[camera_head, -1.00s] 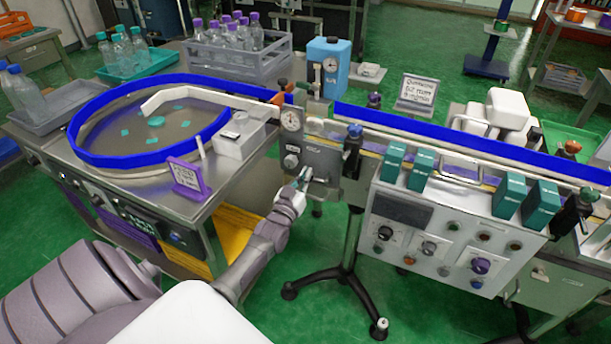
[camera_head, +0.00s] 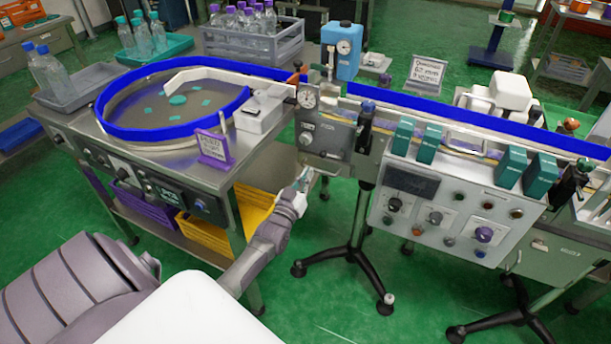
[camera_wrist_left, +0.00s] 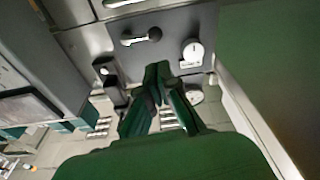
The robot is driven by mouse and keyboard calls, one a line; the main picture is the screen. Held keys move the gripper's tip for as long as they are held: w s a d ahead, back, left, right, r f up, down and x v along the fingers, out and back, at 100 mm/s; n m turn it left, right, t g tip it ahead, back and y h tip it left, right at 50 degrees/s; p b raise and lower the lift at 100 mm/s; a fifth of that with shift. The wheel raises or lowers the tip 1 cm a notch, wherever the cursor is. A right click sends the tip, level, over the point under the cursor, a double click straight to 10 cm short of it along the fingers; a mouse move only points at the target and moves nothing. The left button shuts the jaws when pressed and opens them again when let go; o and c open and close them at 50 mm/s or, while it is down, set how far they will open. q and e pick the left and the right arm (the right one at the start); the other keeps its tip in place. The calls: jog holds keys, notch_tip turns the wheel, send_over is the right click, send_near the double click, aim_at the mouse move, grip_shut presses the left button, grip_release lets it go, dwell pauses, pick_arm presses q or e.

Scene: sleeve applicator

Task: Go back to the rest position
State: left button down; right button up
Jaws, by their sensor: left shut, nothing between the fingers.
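My left gripper (camera_head: 305,178) is in the middle of the head view, shut and empty. It is in front of and below the grey box with a dial and a knob (camera_head: 325,135) on the conveyor stand, with a gap between them. In the left wrist view my left gripper (camera_wrist_left: 157,72) shows its fingers together at the tips, and a grey panel with a lever and a round white dial (camera_wrist_left: 193,50) lies beyond them. My right gripper is not in view.
A round table with a blue rim (camera_head: 170,137) is at the left. A control panel (camera_head: 450,212) hangs under the conveyor at the right. A black tripod foot (camera_head: 345,258) stands on the green floor. Bottles in crates (camera_head: 250,40) are at the back.

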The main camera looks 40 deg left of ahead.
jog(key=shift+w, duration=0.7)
pick_arm(q)
jog(key=s+d+f+m+g+h+p, duration=0.1)
jog(key=s+d+f+g, duration=0.25)
jog(key=s+f, duration=0.4)
jog(key=s+d+f+m+g+h+p, duration=0.1)
jog(key=s+d+f+g+h, duration=0.25)
jog(key=f, duration=0.75)
jog(key=s+d+f+m+g+y+p, duration=0.15)
jog(key=s+d+f, duration=0.25)
jog(key=s+f, duration=0.4)
jog(key=s+d+f+m+g, duration=0.1)
jog(key=s+d+f+g, duration=0.1)
jog(key=s, duration=0.8)
jog(key=s+d+f+m+g+h+p, duration=0.1)
jog(key=s+d+f+g, duration=0.2)
jog(key=s+f, duration=0.3)
jog(key=s+d+f+m+g, duration=0.1)
jog(key=s+d+f+g, duration=0.2)
jog(key=s, duration=1.3)
notch_tip(320, 180, down, 2)
jog(key=shift+f+g+h+p, duration=0.1)
jog(key=shift+g+h+p, duration=0.25)
jog(key=shift+g, duration=0.4)
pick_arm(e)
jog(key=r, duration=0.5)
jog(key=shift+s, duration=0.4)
